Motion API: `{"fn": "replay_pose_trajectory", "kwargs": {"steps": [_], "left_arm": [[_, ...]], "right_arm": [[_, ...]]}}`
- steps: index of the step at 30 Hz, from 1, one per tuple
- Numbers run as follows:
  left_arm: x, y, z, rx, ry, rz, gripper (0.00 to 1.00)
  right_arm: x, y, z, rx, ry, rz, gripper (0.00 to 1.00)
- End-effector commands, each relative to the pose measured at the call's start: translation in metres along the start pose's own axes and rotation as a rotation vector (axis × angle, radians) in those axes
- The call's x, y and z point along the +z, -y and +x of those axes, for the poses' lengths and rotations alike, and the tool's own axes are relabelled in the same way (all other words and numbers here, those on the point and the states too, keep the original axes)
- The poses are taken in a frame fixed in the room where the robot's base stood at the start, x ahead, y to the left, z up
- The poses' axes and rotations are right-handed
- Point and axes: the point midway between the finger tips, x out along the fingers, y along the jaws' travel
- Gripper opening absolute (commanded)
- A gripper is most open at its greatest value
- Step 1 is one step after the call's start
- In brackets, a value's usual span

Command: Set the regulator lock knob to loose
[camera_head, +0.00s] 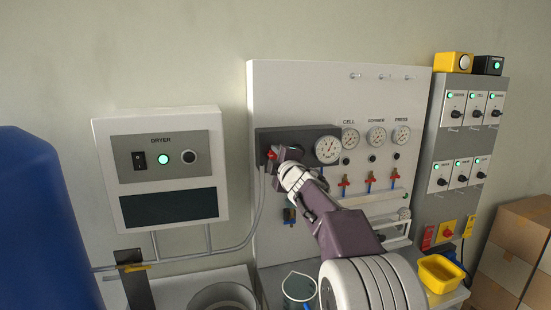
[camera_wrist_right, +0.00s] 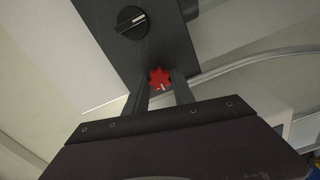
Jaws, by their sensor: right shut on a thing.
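The regulator lock knob (camera_wrist_right: 159,77) is a small red star-shaped knob with a white mark, on the dark grey regulator block (camera_wrist_right: 120,55). In the head view the red knob (camera_head: 271,154) shows at the left end of the dark block (camera_head: 300,135), partly hidden by my gripper. My right gripper (camera_head: 278,153) reaches it from the lower right. In the wrist view the two fingers of my right gripper (camera_wrist_right: 160,85) stand on both sides of the red knob and are shut on it. A black round knob (camera_wrist_right: 131,20) with a white line sits above it. My left gripper is out of view.
A pressure gauge (camera_head: 327,149) sits at the block's right end, with more gauges (camera_head: 376,137) beside it. Red-handled valves (camera_head: 371,177) are below. The dryer box (camera_head: 160,165) hangs left. A grey tube (camera_head: 256,205) runs down the panel's left edge.

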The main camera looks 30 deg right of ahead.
Motion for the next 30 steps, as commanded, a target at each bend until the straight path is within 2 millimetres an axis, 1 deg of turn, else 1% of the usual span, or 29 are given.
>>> {"fn": "replay_pose_trajectory", "kwargs": {"steps": [1, 2, 3, 4, 12, 15, 17, 24, 27, 30], "left_arm": [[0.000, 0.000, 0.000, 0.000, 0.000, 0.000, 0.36], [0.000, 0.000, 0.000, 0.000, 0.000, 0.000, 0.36], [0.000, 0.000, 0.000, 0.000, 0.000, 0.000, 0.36], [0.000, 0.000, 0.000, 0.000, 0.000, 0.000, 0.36], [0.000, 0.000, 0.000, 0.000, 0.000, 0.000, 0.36], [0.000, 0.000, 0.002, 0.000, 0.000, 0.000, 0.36], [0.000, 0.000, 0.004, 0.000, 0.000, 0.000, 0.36], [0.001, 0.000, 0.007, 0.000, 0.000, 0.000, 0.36], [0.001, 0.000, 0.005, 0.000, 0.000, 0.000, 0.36], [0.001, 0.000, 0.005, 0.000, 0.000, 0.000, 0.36]], "right_arm": [[0.000, 0.001, 0.000, -0.001, 0.001, -0.002, 0.00], [0.000, 0.001, 0.000, -0.001, 0.001, -0.002, 0.33], [0.000, 0.001, 0.000, -0.001, 0.001, -0.002, 0.44], [0.000, 0.001, 0.000, -0.001, 0.001, -0.002, 0.52], [0.000, 0.000, 0.000, 0.000, 0.000, 0.000, 0.52], [0.000, 0.000, -0.005, 0.000, 0.000, 0.000, 0.52], [0.000, 0.000, -0.013, 0.002, 0.000, -0.001, 0.52], [0.000, -0.001, -0.065, 0.002, 0.001, -0.001, 0.52], [0.000, -0.001, -0.080, 0.001, 0.001, -0.001, 0.52], [0.000, 0.000, -0.089, 0.000, 0.001, 0.000, 0.52]]}}
